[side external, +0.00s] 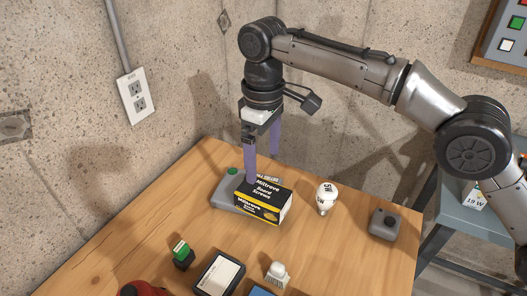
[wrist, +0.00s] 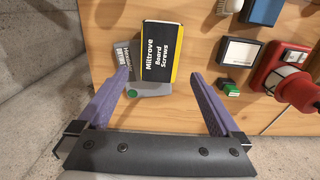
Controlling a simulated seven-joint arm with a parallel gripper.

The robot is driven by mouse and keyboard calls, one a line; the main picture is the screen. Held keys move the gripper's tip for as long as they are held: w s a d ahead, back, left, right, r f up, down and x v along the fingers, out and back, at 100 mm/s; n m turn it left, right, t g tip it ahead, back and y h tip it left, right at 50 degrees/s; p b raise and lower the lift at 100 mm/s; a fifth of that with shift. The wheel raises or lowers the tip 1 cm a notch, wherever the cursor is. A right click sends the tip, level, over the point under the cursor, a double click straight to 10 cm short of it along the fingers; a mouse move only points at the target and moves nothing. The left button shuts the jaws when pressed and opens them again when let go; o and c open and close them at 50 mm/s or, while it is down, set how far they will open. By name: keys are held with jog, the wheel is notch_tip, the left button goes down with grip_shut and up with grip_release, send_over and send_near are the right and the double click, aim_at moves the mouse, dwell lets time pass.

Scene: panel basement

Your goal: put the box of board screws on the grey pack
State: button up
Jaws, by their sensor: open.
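The box of board screws (side external: 263,200) is black with a yellow band. It appears to lie on the grey pack (side external: 226,198), covering much of it; the contact underneath is hidden. In the wrist view the box (wrist: 157,50) shows its top lettering, with the grey pack (wrist: 150,89) sticking out at the left and near side, a green button on it. My gripper (side external: 263,166) is open and empty just above and behind the box. In the wrist view its purple fingers (wrist: 158,77) stand apart to the left and right of the box's near end.
A white bulb (side external: 326,198) stands right of the box, and a grey knob block (side external: 384,224) farther right. Along the front are a green-topped block (side external: 182,254), a black-framed panel (side external: 219,274), a white item (side external: 277,273) and a red object (side external: 143,289). The table's far left is clear.

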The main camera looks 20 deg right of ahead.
jog(key=shift+r, duration=0.4)
jog(key=s+d+r+m+t, duration=0.1)
jog(key=s+d+r, duration=0.25)
jog(key=d, duration=0.35)
jog(key=s+d+r+m+t, duration=0.15)
jog(key=d+r, duration=0.25)
jog(key=d, duration=0.4)
jog(key=s+d+r+m, duration=0.2)
jog(key=s+d+r, duration=0.15)
jog(key=d, duration=0.35)
jog(key=s+d+f+m+t, duration=0.1)
jog(key=s+d+f+m, duration=0.1)
jog(key=s+d+f, duration=0.2)
jog(key=s+d+f+m+t, duration=0.2)
jog(key=s+d+f, duration=0.3)
jog(key=s+d, duration=0.5)
jog(key=s, duration=0.7)
jog(key=shift+s+d, duration=0.2)
